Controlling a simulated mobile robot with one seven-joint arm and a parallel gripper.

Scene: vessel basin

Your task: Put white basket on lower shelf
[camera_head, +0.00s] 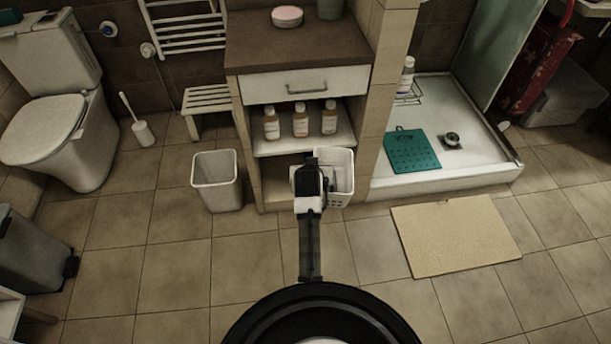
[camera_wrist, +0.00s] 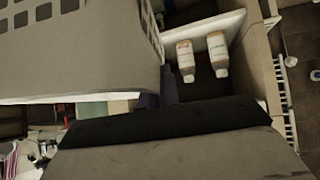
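The white basket (camera_head: 340,172) is in front of the right part of the cabinet's lower compartment. In the wrist view, its perforated wall (camera_wrist: 85,55) fills the upper left. My gripper (camera_head: 312,178) is at the basket's left side. In the wrist view, my dark fingers (camera_wrist: 157,92) meet the basket's edge and appear shut on it. The lower shelf (camera_head: 276,182) is below the shelf with bottles. Its left part shows bare, while my gripper and the basket hide the rest. I cannot tell whether the basket touches the shelf.
Several bottles (camera_head: 300,122) stand on the shelf above; two bottles (camera_wrist: 218,55) show in the wrist view. A white bin (camera_head: 216,182) stands left of the cabinet. A tiled pillar (camera_head: 374,125) and shower tray (camera_head: 440,182) are to the right. A beige mat (camera_head: 455,236) lies on the floor.

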